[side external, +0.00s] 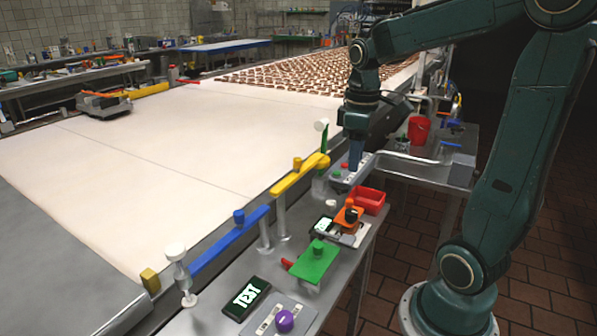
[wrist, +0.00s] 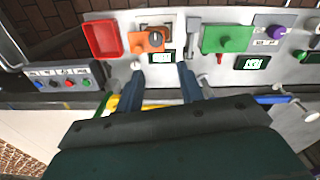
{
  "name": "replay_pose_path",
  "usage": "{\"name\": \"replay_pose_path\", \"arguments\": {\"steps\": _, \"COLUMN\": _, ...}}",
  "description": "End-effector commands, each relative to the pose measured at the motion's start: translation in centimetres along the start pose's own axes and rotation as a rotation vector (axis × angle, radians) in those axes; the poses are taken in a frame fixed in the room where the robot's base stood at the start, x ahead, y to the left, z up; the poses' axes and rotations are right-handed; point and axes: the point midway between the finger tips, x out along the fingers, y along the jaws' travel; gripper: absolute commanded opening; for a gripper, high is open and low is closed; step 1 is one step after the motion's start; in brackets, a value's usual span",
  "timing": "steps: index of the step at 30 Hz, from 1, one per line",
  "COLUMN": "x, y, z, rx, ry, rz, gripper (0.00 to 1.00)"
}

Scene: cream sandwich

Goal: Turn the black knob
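A black knob (wrist: 156,39) sits on an orange block (wrist: 138,39) in the wrist view. In the side view the same dark knob (side external: 351,216) shows on the orange block (side external: 341,221), beside the red bin. My gripper (wrist: 160,67) points toward this row in the wrist view, its two blue fingers wide apart with nothing between them. The knob is ahead of the fingertips and apart from them. In the side view my gripper (side external: 355,165) is farther back, above a grey button panel (side external: 340,184); its fingers overlap there.
A red bin (side external: 370,201), a green block (side external: 316,262), a purple knob (side external: 284,321) and a TEST display (side external: 247,297) stand on the metal bench. Blue (side external: 229,244) and yellow (side external: 297,176) rails run along the cream conveyor (side external: 150,175). The button panel (wrist: 65,74) is left in the wrist view.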

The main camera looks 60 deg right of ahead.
Motion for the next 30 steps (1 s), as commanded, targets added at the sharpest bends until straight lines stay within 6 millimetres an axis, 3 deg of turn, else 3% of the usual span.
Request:
{"name": "replay_pose_path", "arguments": {"steps": 5, "x": 0.4, "y": 1.1, "z": 0.1, "rx": -0.010, "ry": -0.021, "rz": -0.017, "gripper": 0.38}}
{"name": "replay_pose_path", "arguments": {"steps": 17, "x": 1.2, "y": 1.1, "z": 0.1, "rx": -0.012, "ry": -0.024, "rz": -0.020, "gripper": 0.38}}
{"name": "replay_pose_path", "arguments": {"steps": 30, "x": 6.5, "y": 1.0, "z": 0.2, "rx": -0.012, "ry": -0.025, "rz": -0.021, "gripper": 0.38}}
